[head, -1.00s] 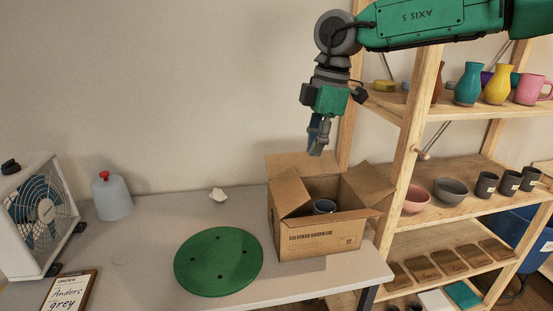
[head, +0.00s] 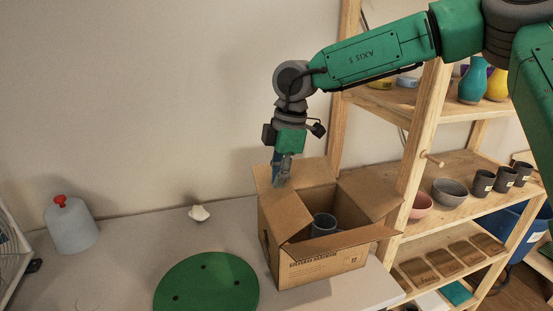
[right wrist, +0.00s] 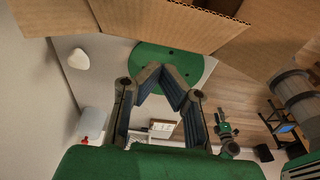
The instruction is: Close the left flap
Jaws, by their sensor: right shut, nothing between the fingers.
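An open cardboard box (head: 325,268) stands at the right end of the table, with a grey mug (head: 323,223) inside. Its left flap (head: 283,217) slopes along the left side, clear of the mug. The back flap stands up, the right flap (head: 370,196) leans outward and the front flap (head: 342,243) sticks out. My right gripper (head: 281,183) points down, shut and empty, by the back left corner of the box, above the left flap. Contact cannot be told. In the right wrist view the shut fingers (right wrist: 162,76) are below cardboard edges (right wrist: 160,25).
A green round board (head: 207,284) lies left of the box. A white lump (head: 199,213) and a grey jug with a red knob (head: 70,228) stand farther left. A wooden shelf (head: 415,150) with pottery stands close on the right. The table between jug and box is mostly clear.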

